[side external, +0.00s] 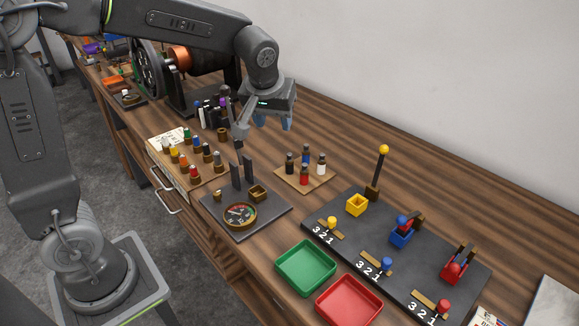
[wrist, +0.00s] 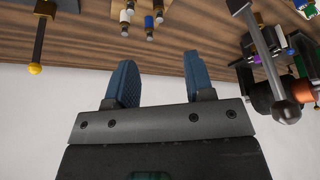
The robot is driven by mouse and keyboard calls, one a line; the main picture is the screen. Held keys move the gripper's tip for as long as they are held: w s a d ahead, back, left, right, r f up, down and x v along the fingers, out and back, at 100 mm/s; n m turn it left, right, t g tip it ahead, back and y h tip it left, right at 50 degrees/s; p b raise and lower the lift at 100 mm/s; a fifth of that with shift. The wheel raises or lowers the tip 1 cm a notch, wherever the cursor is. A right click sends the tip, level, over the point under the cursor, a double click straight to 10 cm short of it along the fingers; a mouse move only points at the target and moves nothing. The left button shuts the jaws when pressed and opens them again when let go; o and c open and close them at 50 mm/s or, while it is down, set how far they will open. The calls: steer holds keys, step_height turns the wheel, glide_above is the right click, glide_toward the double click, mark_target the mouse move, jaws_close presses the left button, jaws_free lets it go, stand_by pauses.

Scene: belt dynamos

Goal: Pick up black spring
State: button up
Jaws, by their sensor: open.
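I cannot pick out a black spring for certain. A dark-topped piece (side external: 290,163) stands on a small wooden board (side external: 318,184) with blue, white and red pieces. Another dark-topped piece (side external: 206,153) stands among several coloured ones on the bench to the left. My gripper (side external: 274,121) is open and empty, held above the bench behind the small board. In the wrist view, its two blue fingers (wrist: 158,72) are spread with nothing between them. Some of the small pieces (wrist: 149,28) show at the top of that view, beyond the fingers.
A grey lever with a ball end (side external: 240,130) stands left of my gripper. A gauge plate (side external: 270,222), a green tray (side external: 306,267), a red tray (side external: 349,302) and a dark switch panel (side external: 345,243) lie nearer. A yellow-balled post (side external: 380,165) rises on the right.

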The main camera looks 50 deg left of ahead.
mark_target(289, 154)
steer(key=shift+n, duration=0.8)
steer(key=w+a+f, duration=0.1)
steer(key=w+f, duration=0.1)
steer(key=f, duration=0.1)
steer(key=w+a+f, duration=0.1)
steer(key=w+f, duration=0.2)
steer(key=f, duration=0.1)
steer(key=w+a+f, duration=0.1)
steer(key=w+f, duration=0.1)
steer(key=f, duration=0.2)
steer(key=shift+w+f, duration=0.2)
steer(key=shift+y, duration=0.3)
steer(key=shift+a+x, duration=0.1)
steer(key=shift+x, duration=1.2)
steer(key=shift+a+x, duration=0.15)
steer(key=shift+x, duration=1.15)
steer(key=shift+s, duration=0.15)
steer(key=shift+r, duration=0.1)
jaws_close()
